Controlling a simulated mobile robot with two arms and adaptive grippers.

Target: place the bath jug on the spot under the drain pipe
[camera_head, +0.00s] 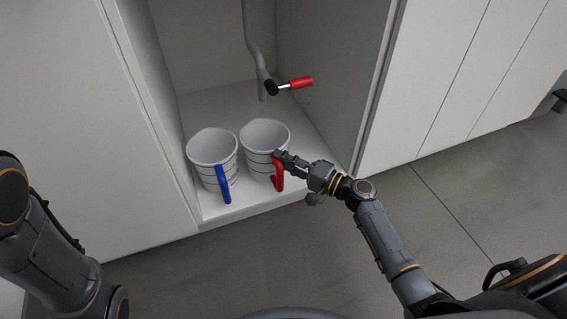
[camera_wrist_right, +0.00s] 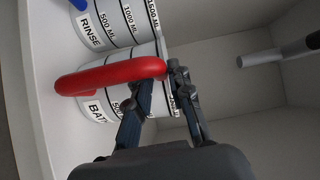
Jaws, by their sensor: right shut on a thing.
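The bath jug (camera_head: 262,140) is white with a red handle (camera_head: 278,176) and stands upright at the cabinet's front right. Part of its "BATH" label (camera_wrist_right: 95,108) shows in the right wrist view. My right gripper (camera_head: 281,158) is shut on the upper part of the red handle; in the wrist view its fingers (camera_wrist_right: 160,82) are at one end of the handle. The grey drain pipe (camera_head: 252,45) hangs down behind the jug. I see no marking on the cabinet floor (camera_head: 205,103) under it. My left gripper is out of view.
The rinse jug (camera_head: 212,147), white with a blue handle (camera_head: 222,184), stands close at the left of the bath jug. A valve with a red lever (camera_head: 300,82) sticks out right from the pipe's lower end. Cabinet side walls bound the space; bare floor shows behind the jugs.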

